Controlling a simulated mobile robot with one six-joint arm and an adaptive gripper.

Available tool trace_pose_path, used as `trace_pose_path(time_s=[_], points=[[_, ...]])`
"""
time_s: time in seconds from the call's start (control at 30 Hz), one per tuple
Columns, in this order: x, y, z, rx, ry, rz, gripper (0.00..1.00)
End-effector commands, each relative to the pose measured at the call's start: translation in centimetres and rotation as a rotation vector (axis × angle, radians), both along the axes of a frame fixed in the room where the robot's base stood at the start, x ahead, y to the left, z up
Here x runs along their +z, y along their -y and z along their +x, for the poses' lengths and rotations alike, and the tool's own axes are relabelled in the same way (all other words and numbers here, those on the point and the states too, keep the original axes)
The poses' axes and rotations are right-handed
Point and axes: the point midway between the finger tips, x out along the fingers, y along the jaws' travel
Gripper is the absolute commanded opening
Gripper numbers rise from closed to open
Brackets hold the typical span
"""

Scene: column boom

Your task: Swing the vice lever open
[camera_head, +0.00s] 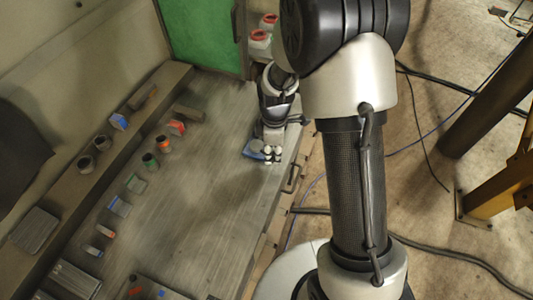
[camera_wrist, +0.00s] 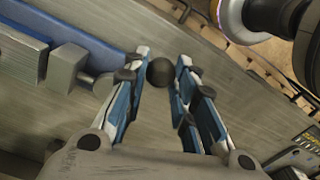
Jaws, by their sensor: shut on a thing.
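The vice shows in the wrist view as a blue body with grey metal jaw blocks (camera_wrist: 66,68) at the left. In the head view the blue vice (camera_head: 252,149) is at the right edge of the workbench, partly hidden by my gripper. A dark round knob (camera_wrist: 160,72), which looks like the end of the vice lever, sits between my fingertips. My gripper (camera_wrist: 161,78) is shut on this knob, with a blue-padded finger on each side. My gripper also shows in the head view (camera_head: 273,154), low over the bench. The rest of the lever cannot be made out clearly.
The workbench top (camera_head: 200,180) is mostly clear left of the vice. Several small parts and cans (camera_head: 150,160) line its left side. A green panel (camera_head: 200,35) stands at the back, with red-lidded white jars (camera_head: 260,38) beside it. Cables lie on the floor at right.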

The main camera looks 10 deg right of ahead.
Motion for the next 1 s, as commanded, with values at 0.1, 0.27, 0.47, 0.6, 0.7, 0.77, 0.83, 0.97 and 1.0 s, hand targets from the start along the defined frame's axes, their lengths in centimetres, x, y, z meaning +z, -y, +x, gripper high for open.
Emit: trace_pose_path(time_s=[0.1, 0.27, 0.47, 0.6, 0.7, 0.77, 0.83, 0.97, 1.0], points=[[0.1, 0.9, 0.5, 0.106, 0.001, 0.0, 0.0], [0.1, 1.7, 1.2, 0.241, 0.0, 0.0, 0.0], [0.0, 2.5, 2.0, 0.374, 0.001, 0.0, 0.0], [0.0, 2.8, 2.4, 0.438, 0.001, 0.0, 0.0], [0.0, 3.0, 2.6, 0.47, 0.001, 0.0, 0.0], [0.0, 3.0, 2.7, 0.484, 0.001, 0.0, 0.0], [0.1, 3.1, 2.8, 0.495, 0.001, 0.0, 0.0], [0.1, 3.1, 2.8, 0.507, 0.001, 0.0, 0.0], [0.1, 3.1, 2.8, 0.509, 0.001, 0.0, 0.0]])
